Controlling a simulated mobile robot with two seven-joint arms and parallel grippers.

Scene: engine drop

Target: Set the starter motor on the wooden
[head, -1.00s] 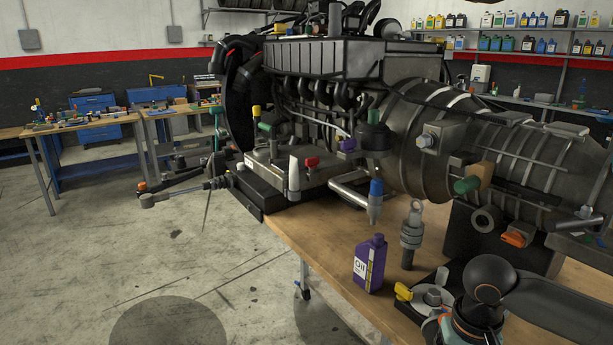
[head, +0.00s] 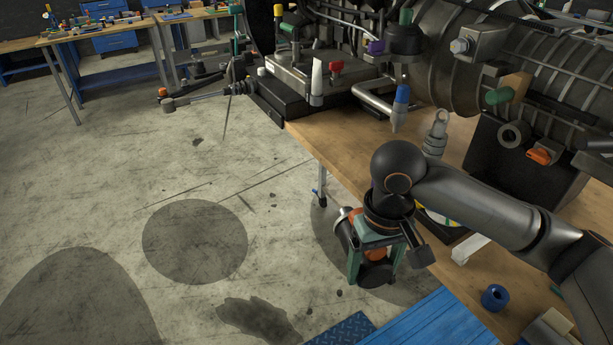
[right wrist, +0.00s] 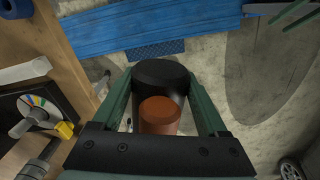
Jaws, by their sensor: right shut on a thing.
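My right gripper (head: 374,262) hangs over the floor, just off the front edge of the wooden-topped table (head: 325,140). It is shut on the starter motor (head: 377,276), a black cylinder with a smaller copper-orange one beside it. In the right wrist view the green fingers (right wrist: 164,88) hold the black cylinder (right wrist: 163,74) from both sides, with the copper part (right wrist: 160,112) nearer the camera. A blue slatted surface, apparently planks (head: 425,325), lies low at the bottom of the head view and across the top of the wrist view (right wrist: 150,38). My left gripper is not in view.
A large engine (head: 450,50) fills the back of the table. A dial device with a yellow knob (right wrist: 35,115) and a blue ring (head: 494,297) are on the table. A dark blue textured plate (head: 345,332) adjoins the planks. The floor at left is open.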

